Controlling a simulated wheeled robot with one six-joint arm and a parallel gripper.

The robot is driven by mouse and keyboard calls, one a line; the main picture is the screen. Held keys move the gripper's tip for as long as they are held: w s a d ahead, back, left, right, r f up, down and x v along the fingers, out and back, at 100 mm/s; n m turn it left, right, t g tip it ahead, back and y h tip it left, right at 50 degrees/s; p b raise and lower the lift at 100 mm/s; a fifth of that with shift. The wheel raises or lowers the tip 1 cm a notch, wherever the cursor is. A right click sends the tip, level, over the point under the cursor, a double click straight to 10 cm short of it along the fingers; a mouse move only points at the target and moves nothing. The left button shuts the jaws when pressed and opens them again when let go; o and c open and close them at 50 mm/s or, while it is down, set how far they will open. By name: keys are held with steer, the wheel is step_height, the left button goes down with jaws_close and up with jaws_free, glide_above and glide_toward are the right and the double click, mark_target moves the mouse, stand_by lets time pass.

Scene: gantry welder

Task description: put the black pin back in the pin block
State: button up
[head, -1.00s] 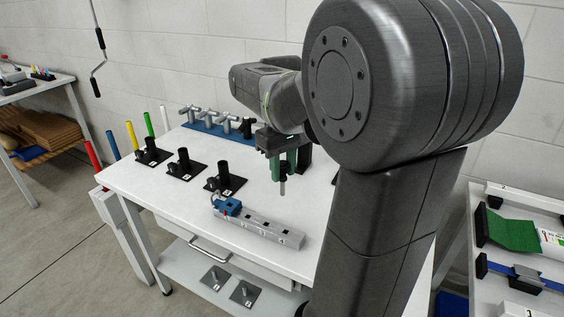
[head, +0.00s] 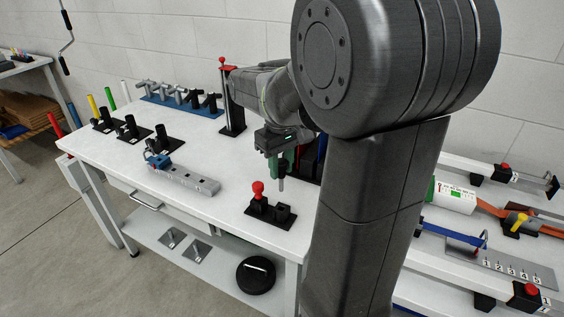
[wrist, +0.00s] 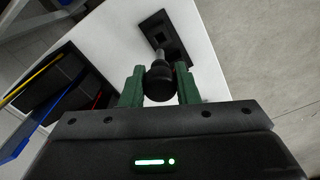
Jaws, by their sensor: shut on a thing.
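My gripper (head: 277,165) is shut on the black pin and holds it shaft down above the table. In the wrist view the pin's round black knob (wrist: 159,83) sits between the green fingers, with its grey shaft pointing away. The shaft (head: 282,185) also shows below the fingers in the head view. The pin block (head: 264,224) is a black plate with two sockets on the white table. A red-knobbed pin (head: 258,190) stands in its left socket; the right socket (head: 282,212) looks empty. The held pin appears above and apart from the block, which also shows in the wrist view (wrist: 153,24).
A grey numbered bar with a blue clamp (head: 183,179) lies to the left on the table. A red-topped post (head: 228,100) stands behind. Dark bins with coloured strips (wrist: 62,75) are left of the fingers in the wrist view. The table between bar and block is clear.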

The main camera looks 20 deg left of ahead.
steer(key=shift+d+f, duration=0.1)
steer(key=shift+f, duration=0.05)
step_height(320, 180, down, 5)
steer(key=b, duration=0.4)
steer(key=shift+b, duration=0.35)
stand_by(0.4)
steer(key=shift+f+b, duration=1.45)
steer(key=shift+f, duration=0.95)
steer(key=o, duration=1)
steer(key=shift+r, duration=0.1)
steer(key=shift+o, duration=0.2)
